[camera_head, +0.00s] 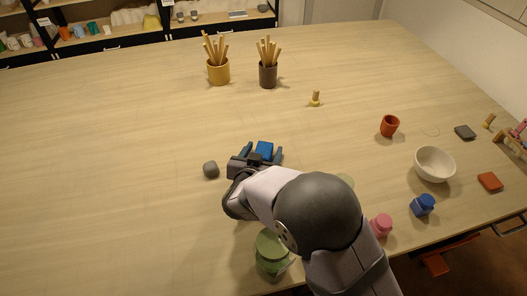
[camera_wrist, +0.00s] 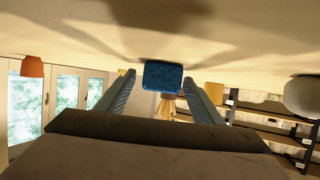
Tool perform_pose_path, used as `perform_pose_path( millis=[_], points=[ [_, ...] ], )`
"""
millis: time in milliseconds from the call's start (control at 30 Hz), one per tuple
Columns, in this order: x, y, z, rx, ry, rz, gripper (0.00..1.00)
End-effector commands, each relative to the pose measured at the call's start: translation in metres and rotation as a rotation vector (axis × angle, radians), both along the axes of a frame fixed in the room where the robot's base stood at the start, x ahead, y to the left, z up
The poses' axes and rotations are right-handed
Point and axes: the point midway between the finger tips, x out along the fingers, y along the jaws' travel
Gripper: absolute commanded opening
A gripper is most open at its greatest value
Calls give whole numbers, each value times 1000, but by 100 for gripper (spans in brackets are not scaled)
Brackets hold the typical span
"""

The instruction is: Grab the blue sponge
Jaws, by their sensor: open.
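The blue sponge (camera_head: 265,149) lies on the table near its middle in the head view. My gripper (camera_head: 262,155) is low over the table with its fingers open, one on each side of the sponge. In the wrist view the blue sponge (camera_wrist: 163,75) sits between and just past the tips of my open gripper (camera_wrist: 158,82). Gaps show between the sponge and both fingers. I cannot tell from the head view how deep the sponge is between the fingers.
A grey lump (camera_head: 210,169) lies just left of my gripper. A green jar (camera_head: 272,250) stands near the front edge, beside my arm. A white bowl (camera_head: 434,164), an orange cup (camera_head: 389,125) and a blue jar (camera_head: 423,205) stand at right. The table's left side is clear.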

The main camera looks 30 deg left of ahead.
Motion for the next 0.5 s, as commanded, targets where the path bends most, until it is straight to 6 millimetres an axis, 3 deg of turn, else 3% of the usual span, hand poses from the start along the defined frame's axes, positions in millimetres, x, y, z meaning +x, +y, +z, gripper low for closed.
perform_pose_path(
  millis=[167,333,500],
  points=[
    [0,0,0,0,0,0,59],
    [0,0,0,0,-1,0,18],
    [0,0,1,0,-1,0,17]
  ],
)
